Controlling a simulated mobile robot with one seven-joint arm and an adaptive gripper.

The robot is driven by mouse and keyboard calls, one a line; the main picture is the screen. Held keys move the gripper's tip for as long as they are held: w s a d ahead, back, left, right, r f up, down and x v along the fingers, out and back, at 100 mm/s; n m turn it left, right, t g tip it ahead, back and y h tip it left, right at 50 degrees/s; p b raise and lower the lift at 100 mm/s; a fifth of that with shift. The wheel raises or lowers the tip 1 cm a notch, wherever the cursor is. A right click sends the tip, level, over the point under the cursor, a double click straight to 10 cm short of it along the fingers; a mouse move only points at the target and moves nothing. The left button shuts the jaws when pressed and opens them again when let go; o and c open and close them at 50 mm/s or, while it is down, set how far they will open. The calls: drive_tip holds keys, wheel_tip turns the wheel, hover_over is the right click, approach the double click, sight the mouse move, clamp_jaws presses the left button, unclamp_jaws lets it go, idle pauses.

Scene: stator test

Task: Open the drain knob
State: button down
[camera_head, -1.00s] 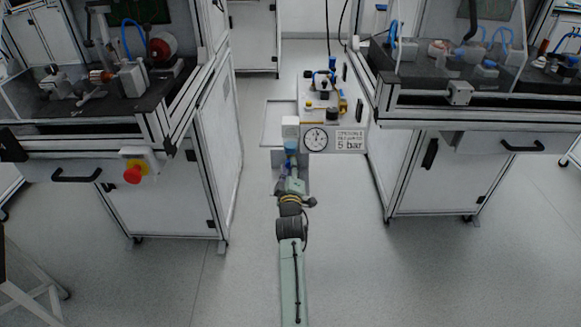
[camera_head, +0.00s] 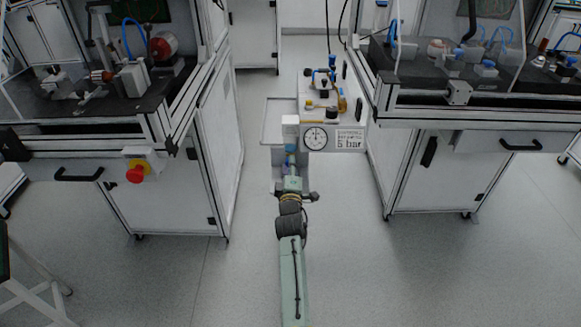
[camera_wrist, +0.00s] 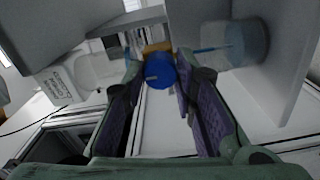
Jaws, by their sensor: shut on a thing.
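The blue round drain knob (camera_wrist: 160,70) sits at the far end of my gripper's fingers in the wrist view, with a small pale mark on its face. My gripper (camera_wrist: 158,67) has its two purple-padded fingers on either side of the knob, shut on it at the tips. In the head view my gripper (camera_head: 290,160) is small, under the white box at the front of the pressure unit, and the knob is too small to make out clearly there.
A pressure gauge (camera_head: 315,138) and a sign reading 5 bar (camera_head: 349,140) are right of the gripper. A clear cylinder (camera_wrist: 247,42) and a grey panel (camera_wrist: 290,60) are close on the right in the wrist view.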

drive_tip(key=c, duration=1.3)
unclamp_jaws()
drive_tip(key=shift+s, duration=0.1)
drive_tip(key=s, duration=1.1)
drive_tip(key=shift+s, duration=0.4)
